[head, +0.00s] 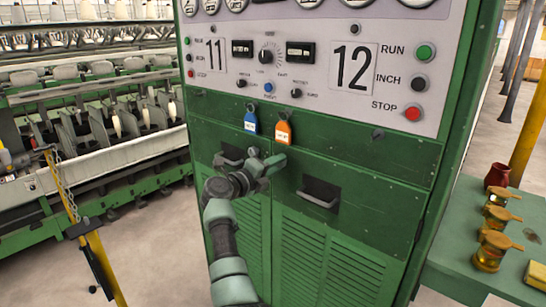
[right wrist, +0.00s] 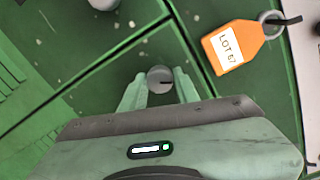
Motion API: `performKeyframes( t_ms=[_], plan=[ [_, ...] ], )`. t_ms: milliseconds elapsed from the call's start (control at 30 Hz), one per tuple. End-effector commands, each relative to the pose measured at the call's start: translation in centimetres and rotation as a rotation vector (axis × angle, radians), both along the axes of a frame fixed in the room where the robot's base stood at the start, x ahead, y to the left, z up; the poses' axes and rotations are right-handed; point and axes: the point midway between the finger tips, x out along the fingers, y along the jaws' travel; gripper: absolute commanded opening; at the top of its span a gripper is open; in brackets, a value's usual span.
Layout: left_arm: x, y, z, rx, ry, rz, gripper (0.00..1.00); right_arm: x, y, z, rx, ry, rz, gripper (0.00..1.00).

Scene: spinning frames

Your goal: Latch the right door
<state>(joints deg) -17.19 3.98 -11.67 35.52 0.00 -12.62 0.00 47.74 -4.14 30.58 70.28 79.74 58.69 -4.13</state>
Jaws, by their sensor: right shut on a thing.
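The right door (head: 325,258) is a green louvred panel with a recessed pull handle (head: 320,194). It looks flush with the cabinet front. My right gripper (head: 272,162) is at the upper inner corner of the doors, below the orange tag. In the right wrist view my right gripper (right wrist: 161,88) is shut on a round grey knob (right wrist: 160,74) with a dark slot, its fingers on either side. In the head view the gripper largely hides this knob. A second grey knob (right wrist: 103,3) shows at the top edge of the wrist view. My left gripper is not in view.
A blue tag (head: 251,122) and an orange tag (head: 284,130) hang above the doors. The control panel (head: 320,60) is above them. A green bench (head: 455,235) with jars stands at right. A yellow post with a chain (head: 95,250) stands at left.

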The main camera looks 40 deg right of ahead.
Motion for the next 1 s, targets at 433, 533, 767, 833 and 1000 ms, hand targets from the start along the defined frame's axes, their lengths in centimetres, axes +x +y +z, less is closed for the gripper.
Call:
performKeyframes(
  t_ms=[433,533,767,833,1000],
  plan=[
    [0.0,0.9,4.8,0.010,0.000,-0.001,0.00,0.0,-0.2,0.7,-0.034,0.373,-0.003,0.00],
    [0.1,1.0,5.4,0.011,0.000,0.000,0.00,0.0,-0.2,0.7,-0.040,0.430,-0.002,0.00],
    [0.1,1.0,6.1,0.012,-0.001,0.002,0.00,0.0,-0.2,0.6,-0.047,0.515,-0.004,0.00],
    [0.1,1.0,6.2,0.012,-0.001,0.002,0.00,0.0,-0.3,0.6,-0.049,0.530,-0.004,0.00],
    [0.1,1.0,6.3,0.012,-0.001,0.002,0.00,0.0,-0.3,0.5,-0.050,0.546,-0.006,0.00]
  ],
)
